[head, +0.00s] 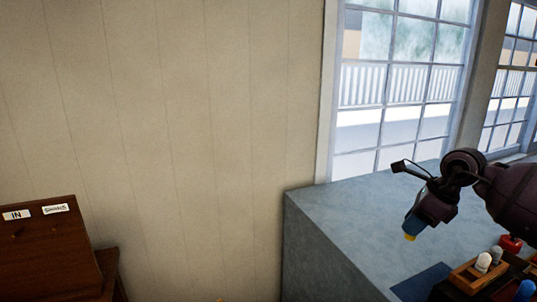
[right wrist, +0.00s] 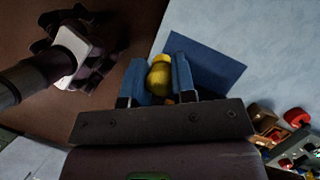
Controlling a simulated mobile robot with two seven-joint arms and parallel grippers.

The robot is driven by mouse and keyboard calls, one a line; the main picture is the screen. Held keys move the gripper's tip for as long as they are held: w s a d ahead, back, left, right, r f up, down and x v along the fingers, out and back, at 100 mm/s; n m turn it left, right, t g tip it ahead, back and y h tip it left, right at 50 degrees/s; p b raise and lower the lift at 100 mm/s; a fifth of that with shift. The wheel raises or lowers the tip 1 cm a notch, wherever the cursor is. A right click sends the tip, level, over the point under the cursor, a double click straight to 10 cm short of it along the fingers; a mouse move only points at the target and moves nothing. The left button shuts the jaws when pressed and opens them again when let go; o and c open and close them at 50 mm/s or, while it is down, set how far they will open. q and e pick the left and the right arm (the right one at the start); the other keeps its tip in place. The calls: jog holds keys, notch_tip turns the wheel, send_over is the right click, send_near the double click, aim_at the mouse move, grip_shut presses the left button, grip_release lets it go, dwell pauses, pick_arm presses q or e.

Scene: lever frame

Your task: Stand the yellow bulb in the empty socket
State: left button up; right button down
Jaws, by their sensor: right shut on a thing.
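My right gripper (head: 411,229) is at the right of the head view, above the blue-grey counter. Its blue fingers are shut on the yellow bulb (head: 409,237), whose yellow end shows below them. In the right wrist view the yellow bulb (right wrist: 158,78) sits between the two blue fingers (right wrist: 160,80). A wooden holder (head: 464,275) with white bulbs (head: 483,262) stands on the counter, to the right of and below the gripper in the head view. I cannot make out an empty socket in it. My left gripper does not show.
A dark blue mat (head: 420,284) lies on the counter (head: 330,225), left of the holder. A red thing (head: 510,243) and a blue thing (head: 525,290) are near the holder. A brown cabinet (head: 45,250) stands at far left. The counter's left part is clear.

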jog(key=s+a+f+n+g+h, duration=0.3)
jog(key=s+a+f+n+g, duration=0.4)
jog(key=n, duration=1.8)
jog(key=s+a+f, duration=0.4)
jog(key=shift+s+a+f+h, duration=0.25)
jog(key=shift+a+f+h, duration=0.1)
jog(key=shift+h, duration=0.05)
jog(key=shift+s, duration=0.15)
